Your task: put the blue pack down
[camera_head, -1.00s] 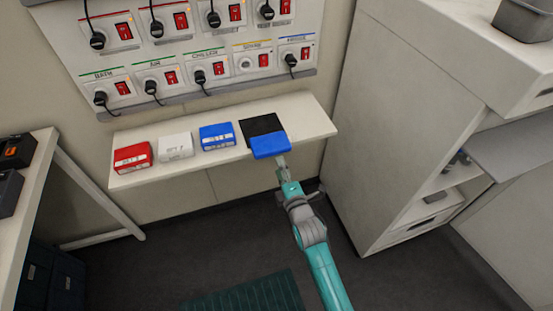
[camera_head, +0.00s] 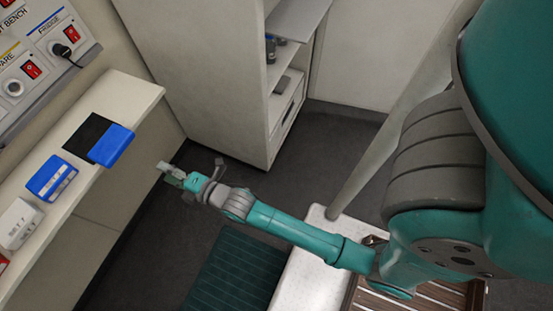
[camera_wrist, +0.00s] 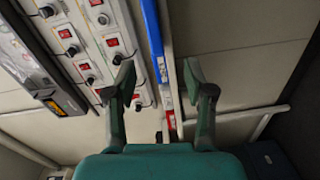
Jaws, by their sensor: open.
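The plain blue pack (camera_head: 112,145) lies on the wall shelf, partly over a black mat (camera_head: 84,134). Its front side is at the shelf's front edge; I cannot tell if it overhangs. My gripper (camera_head: 172,175) is open and empty, out in front of the shelf and apart from the pack. In the wrist view, both fingers (camera_wrist: 158,78) are spread, and a long blue side (camera_wrist: 152,35), seemingly the pack's, shows edge-on beyond them.
A blue labelled pack (camera_head: 52,178) and a white pack (camera_head: 19,223) stand along the shelf (camera_head: 128,97). A switch panel (camera_head: 40,55) with plugs hangs above. A pale cabinet (camera_head: 205,75) stands beyond the shelf's end. Open floor (camera_head: 165,235) lies in front.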

